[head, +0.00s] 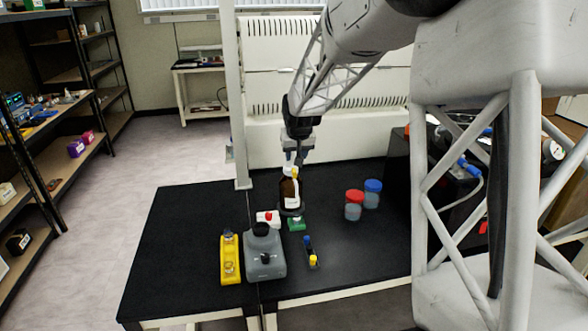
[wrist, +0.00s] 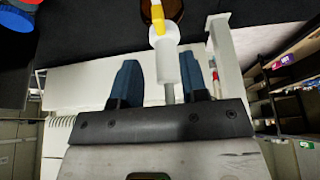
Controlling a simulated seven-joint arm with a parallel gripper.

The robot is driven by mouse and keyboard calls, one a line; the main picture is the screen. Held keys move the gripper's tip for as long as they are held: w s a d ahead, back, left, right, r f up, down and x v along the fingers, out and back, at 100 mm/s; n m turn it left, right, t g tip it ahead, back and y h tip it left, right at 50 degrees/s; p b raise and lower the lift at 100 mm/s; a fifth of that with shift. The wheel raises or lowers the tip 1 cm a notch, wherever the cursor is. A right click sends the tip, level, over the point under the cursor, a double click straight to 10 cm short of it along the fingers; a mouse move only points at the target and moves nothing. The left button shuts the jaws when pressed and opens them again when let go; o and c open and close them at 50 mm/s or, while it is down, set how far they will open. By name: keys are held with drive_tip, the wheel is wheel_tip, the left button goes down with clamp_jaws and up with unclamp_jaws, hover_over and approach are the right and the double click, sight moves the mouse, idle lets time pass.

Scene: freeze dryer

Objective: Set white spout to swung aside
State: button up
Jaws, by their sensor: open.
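A brown bottle (head: 289,195) with a white label stands upright on the black bench, below my gripper (head: 297,158). A white dispenser top (wrist: 167,62) with a yellow part (wrist: 158,14) is on the bottle; the yellow part also shows in the head view (head: 295,173). My gripper (wrist: 158,60) is open, its blue fingers on either side of the white top in the wrist view. I cannot tell whether they touch it. A thin grey rod (wrist: 170,94) shows between the fingers. Which white piece is the spout, and its exact angle, I cannot tell.
A pale post (head: 238,110) rises behind left.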

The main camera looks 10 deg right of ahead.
sight(294, 169)
drive_tip(key=shift+f, duration=0.15)
drive_tip(key=shift+x, duration=3.75)
clamp_jaws()
